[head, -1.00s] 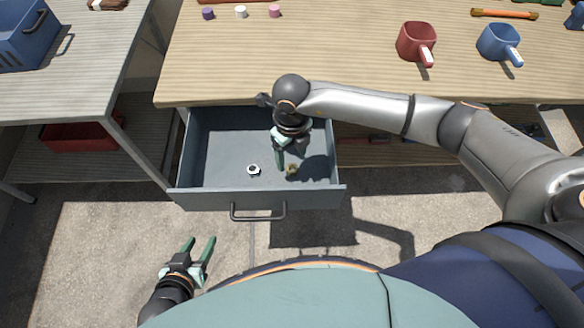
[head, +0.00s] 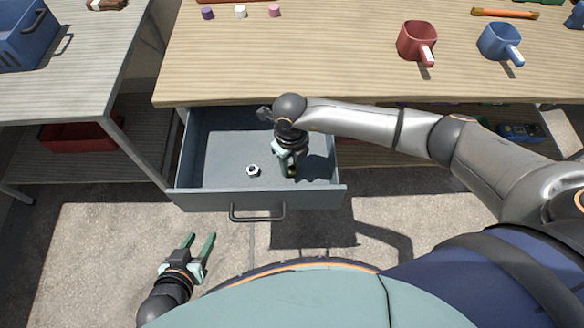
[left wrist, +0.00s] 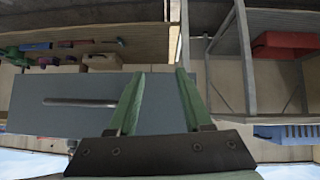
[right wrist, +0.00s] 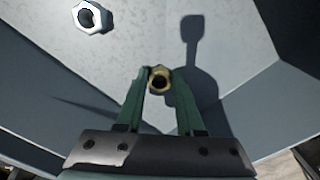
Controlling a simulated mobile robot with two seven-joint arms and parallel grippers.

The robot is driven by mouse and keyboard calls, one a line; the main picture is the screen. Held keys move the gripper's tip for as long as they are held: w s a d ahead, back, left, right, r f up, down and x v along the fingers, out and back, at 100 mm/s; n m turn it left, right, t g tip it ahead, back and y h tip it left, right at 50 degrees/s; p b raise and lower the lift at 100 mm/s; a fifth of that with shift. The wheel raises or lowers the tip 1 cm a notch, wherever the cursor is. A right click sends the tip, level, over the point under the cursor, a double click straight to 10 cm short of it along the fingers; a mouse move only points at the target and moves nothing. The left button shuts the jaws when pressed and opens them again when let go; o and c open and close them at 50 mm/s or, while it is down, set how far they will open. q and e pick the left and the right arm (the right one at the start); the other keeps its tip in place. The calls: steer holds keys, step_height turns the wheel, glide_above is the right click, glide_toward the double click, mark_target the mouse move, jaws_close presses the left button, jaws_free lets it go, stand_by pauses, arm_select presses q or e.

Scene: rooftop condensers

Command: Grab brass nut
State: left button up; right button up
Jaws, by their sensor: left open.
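The brass nut (right wrist: 159,79) shows in the right wrist view, low in the open grey drawer (head: 222,150). My right gripper (right wrist: 160,76) reaches down into the drawer with its green fingertips on either side of the brass nut. I cannot tell whether the fingers press on it. In the head view my right gripper (head: 289,172) hides most of the nut. A silver nut (head: 253,170) lies on the drawer floor to the left, and it also shows in the right wrist view (right wrist: 90,17). My left gripper (head: 200,243) is open and empty in front of the drawer.
The drawer's front wall and handle (head: 258,216) stand close to my right gripper. Above is a wooden worktop (head: 330,60) with a red mug (head: 416,40), a blue mug (head: 497,42) and small caps. A grey bench (head: 60,85) with a blue crate (head: 25,35) is at the left.

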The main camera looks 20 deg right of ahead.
jaws_close()
